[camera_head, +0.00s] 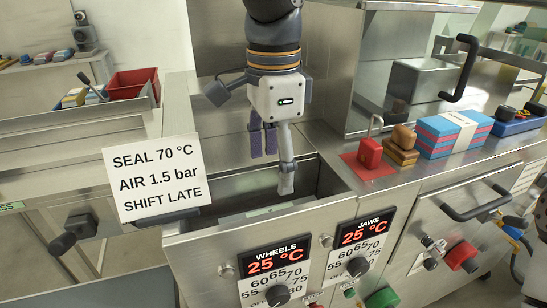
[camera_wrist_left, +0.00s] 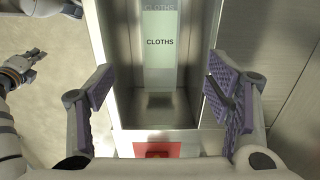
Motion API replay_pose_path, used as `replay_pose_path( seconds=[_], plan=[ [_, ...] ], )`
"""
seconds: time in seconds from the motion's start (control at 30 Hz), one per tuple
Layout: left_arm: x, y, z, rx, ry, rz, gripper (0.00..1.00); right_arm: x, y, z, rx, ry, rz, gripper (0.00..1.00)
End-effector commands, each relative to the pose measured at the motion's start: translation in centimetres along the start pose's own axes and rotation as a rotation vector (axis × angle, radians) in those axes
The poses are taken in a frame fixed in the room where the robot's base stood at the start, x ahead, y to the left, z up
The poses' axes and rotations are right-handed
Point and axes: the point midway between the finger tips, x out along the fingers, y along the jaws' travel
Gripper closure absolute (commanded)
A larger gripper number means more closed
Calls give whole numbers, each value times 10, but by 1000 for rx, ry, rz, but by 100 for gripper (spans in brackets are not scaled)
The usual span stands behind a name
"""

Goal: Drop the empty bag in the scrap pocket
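My left gripper (camera_head: 276,165) points down over an open metal trough (camera_head: 318,200) in the head view. In the left wrist view its fingers (camera_wrist_left: 165,105) stand wide apart with purple pads, and nothing is between them. I cannot make out an empty bag in either view. No pocket marked as scrap can be made out either. Below the left gripper, the wrist view shows a metal channel with a pale strip (camera_wrist_left: 160,62) lettered CLOTHS.
A sign (camera_head: 156,178) stands left of the trough. A red bin (camera_head: 133,84) stands at back left. Control panels face the front.

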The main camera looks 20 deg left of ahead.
Motion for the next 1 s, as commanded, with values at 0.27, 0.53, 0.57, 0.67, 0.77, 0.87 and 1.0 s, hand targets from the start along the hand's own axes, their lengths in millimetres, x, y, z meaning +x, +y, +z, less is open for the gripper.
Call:
replay_pose_path(
  seconds=[0.27,0.53,0.57,0.67,0.77,0.87,1.0],
  plan=[
    [-12,-1,-1,0,3,-2,28,0,0,0,0,0,0,100],
    [-83,-1,-1,-1,5,-3,28,0,0,0,0,0,0,100],
    [-90,0,-1,-1,4,-2,28,0,0,0,0,0,0,100],
    [-108,-1,-1,0,2,-2,28,0,0,0,0,0,0,100],
    [-117,0,0,0,1,-1,28,0,0,0,0,0,0,100],
    [-120,0,0,0,-1,1,28,0,0,0,0,0,0,100],
    [-120,0,0,0,-1,1,28,0,0,0,0,0,0,100]
  ],
)
